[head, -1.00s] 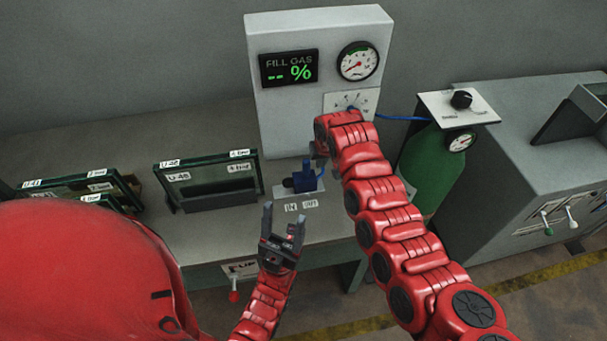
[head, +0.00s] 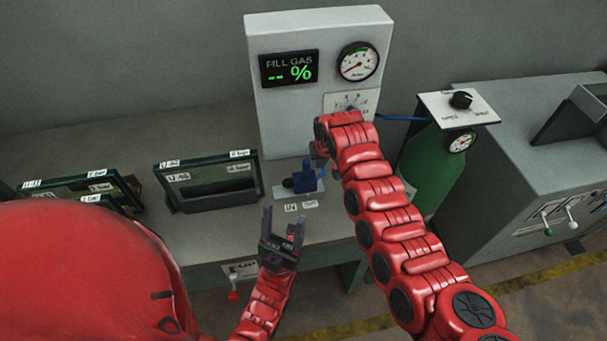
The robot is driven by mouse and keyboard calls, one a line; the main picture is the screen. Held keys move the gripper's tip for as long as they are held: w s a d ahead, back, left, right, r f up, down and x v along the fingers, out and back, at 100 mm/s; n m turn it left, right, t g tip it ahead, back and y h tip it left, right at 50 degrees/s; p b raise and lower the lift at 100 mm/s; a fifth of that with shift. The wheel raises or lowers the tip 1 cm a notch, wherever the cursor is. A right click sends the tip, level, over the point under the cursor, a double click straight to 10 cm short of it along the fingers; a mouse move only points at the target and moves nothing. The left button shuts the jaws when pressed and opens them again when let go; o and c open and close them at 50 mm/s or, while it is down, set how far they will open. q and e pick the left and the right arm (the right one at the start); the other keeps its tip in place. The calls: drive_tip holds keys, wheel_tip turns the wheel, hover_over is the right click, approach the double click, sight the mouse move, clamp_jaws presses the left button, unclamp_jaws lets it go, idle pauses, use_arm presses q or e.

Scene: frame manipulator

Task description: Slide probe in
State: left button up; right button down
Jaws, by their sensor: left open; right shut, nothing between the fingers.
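A small dark blue probe fixture (head: 306,178) stands on a light plate on the bench, with labels in front of it that seem to read IN and OUT (head: 301,205). My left gripper (head: 283,222) is open and empty, in front of and slightly left of the fixture, fingers pointing up the picture. My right gripper (head: 319,150) is mostly hidden behind its own red wrist, close behind and right of the fixture. Whether it touches the fixture or its blue hose cannot be seen.
A framed glass unit (head: 207,182) stands upright left of the fixture; more frames (head: 84,186) stand further left. The fill gas panel (head: 290,69) reads "-- %" behind. A green gas cylinder (head: 430,172) and a grey cabinet (head: 520,130) are at the right.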

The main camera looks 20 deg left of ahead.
sight(308, 163)
drive_tip(key=shift+a, duration=0.15)
idle(0.5)
drive_tip(key=shift+s+a+b, duration=0.45)
drive_tip(key=shift+s+a, duration=0.15)
drive_tip(key=shift+a, duration=0.25)
drive_tip(key=shift+s+a+b, duration=0.4)
drive_tip(key=shift+s+a, duration=0.2)
drive_tip(key=shift+a, duration=0.25)
drive_tip(key=shift+s+a+b, duration=0.45)
drive_tip(key=shift+s+a, duration=0.15)
drive_tip(key=shift+a, duration=0.25)
drive_tip(key=shift+w+d, duration=0.75)
drive_tip(key=shift+d, duration=0.3)
drive_tip(key=shift+r, duration=0.1)
drive_tip(key=p+v, duration=0.1)
drive_tip(key=v, duration=0.1)
drive_tip(key=shift+s+r+p, duration=0.25)
drive_tip(key=shift+p, duration=0.05)
drive_tip(key=v, duration=0.3)
drive_tip(key=shift+s+a+r, duration=0.1)
drive_tip(key=shift+s+r, duration=0.05)
drive_tip(key=shift+s, duration=0.2)
drive_tip(key=v, duration=0.2)
drive_tip(key=shift+s+r, duration=0.2)
drive_tip(key=shift+s, duration=0.15)
